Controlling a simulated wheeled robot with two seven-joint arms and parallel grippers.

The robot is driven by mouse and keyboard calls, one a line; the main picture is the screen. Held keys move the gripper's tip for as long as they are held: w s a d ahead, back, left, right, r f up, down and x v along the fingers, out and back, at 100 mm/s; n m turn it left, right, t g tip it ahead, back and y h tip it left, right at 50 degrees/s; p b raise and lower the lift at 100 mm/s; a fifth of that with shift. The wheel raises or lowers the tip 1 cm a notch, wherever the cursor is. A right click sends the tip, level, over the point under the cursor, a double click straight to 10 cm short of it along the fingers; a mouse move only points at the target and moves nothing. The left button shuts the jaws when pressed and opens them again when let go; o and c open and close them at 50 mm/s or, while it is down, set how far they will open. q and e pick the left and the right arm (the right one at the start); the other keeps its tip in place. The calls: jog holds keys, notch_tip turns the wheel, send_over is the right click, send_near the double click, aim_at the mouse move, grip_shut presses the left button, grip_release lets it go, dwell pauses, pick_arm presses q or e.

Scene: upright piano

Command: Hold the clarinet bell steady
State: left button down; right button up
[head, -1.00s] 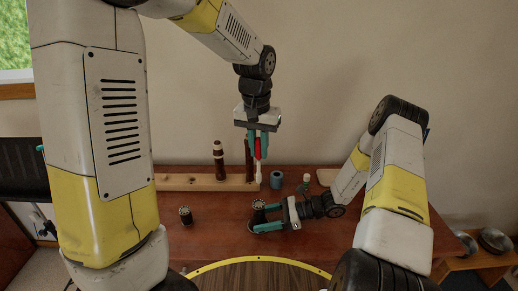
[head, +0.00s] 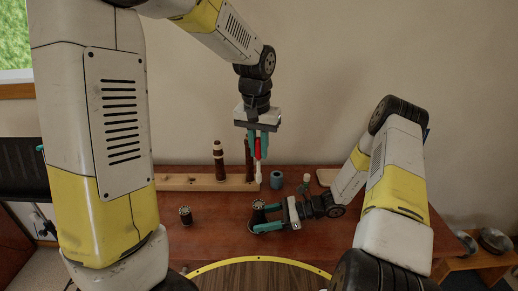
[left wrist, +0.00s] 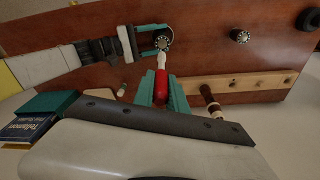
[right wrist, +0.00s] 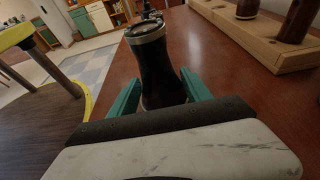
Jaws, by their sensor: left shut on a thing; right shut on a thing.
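The clarinet bell (head: 257,207), black with a pale ring at its rim, stands on the red-brown table. My right gripper (head: 266,221) is shut on it from the right, low on its body. In the right wrist view the bell (right wrist: 158,68) is upright between the teal fingers (right wrist: 158,97). The left wrist view shows its open rim (left wrist: 163,43). My left gripper (head: 257,138) points down above the back of the table, shut on a red tube with a white end (head: 258,149). That tube (left wrist: 161,83) points toward the bell in the left wrist view, apart from it.
A wooden rack (head: 190,182) along the back holds upright brown clarinet pieces, one clearly visible (head: 219,160). A black cylindrical piece (head: 186,215) stands left of the bell. A blue-grey cup (head: 276,180) and a small bottle (head: 306,181) stand behind. Table between is clear.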

aim_at(259, 173)
pick_arm(q)
jog(key=shift+f, duration=3.9)
jog(key=shift+f, duration=0.3)
jog(key=shift+f, duration=1.1)
jog(key=shift+r, duration=0.2)
jog(key=shift+r, duration=0.3)
jog(key=shift+f, duration=0.2)
jog(key=shift+f, duration=0.4)
jog(key=shift+r, duration=0.25)
